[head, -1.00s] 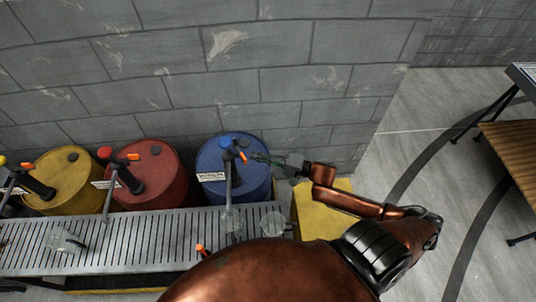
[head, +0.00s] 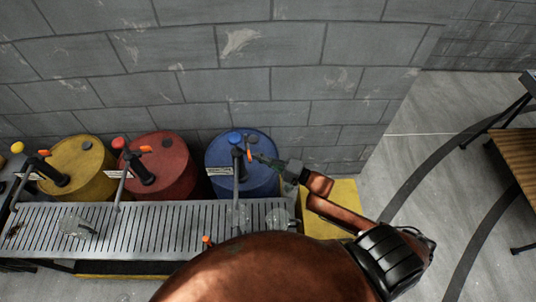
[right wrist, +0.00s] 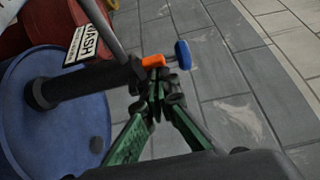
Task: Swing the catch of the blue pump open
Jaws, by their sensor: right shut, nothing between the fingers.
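The blue pump (head: 237,165) stands on the blue drum (head: 262,183), with a blue knob (head: 234,138) on top. Its orange catch (head: 250,155) is on the pump's right side; it also shows in the right wrist view (right wrist: 152,60), beside the blue knob (right wrist: 183,54). My right gripper (head: 260,159) comes from the right, its green fingers shut and empty. In the right wrist view its fingertips (right wrist: 156,78) are right by the catch, seen just below it; whether they touch is unclear. My left gripper is out of view.
A red drum (head: 176,180) and a yellow drum (head: 85,175) with similar pumps stand to the left. A slatted metal bench (head: 150,228) holding clear jugs (head: 76,227) runs in front. A block wall (head: 180,90) rises close behind. Open floor (head: 415,150) lies to the right.

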